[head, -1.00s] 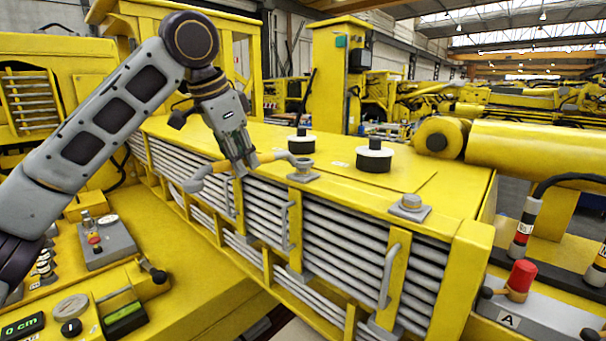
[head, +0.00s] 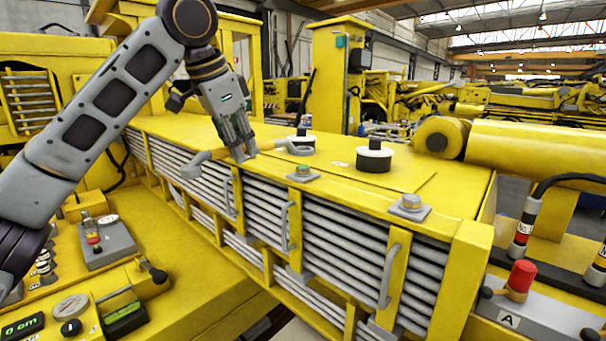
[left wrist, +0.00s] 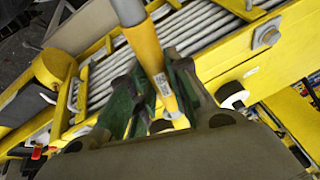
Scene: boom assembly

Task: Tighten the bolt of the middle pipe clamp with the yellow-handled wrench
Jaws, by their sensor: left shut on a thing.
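My left gripper (head: 243,155) is shut on the yellow-handled wrench, whose yellow handle (left wrist: 150,60) runs between the green fingers in the left wrist view. The wrench looks apart from the bolt. My right gripper is not in view.
Another clamp bolt (head: 411,202) stands nearer on the right of the yellow boom (head: 450,195). Black-and-white round knobs (head: 374,157) rise from the top behind the bolts. Grey pipes (head: 340,235) and grey handles (head: 389,275) line the boom's front side.

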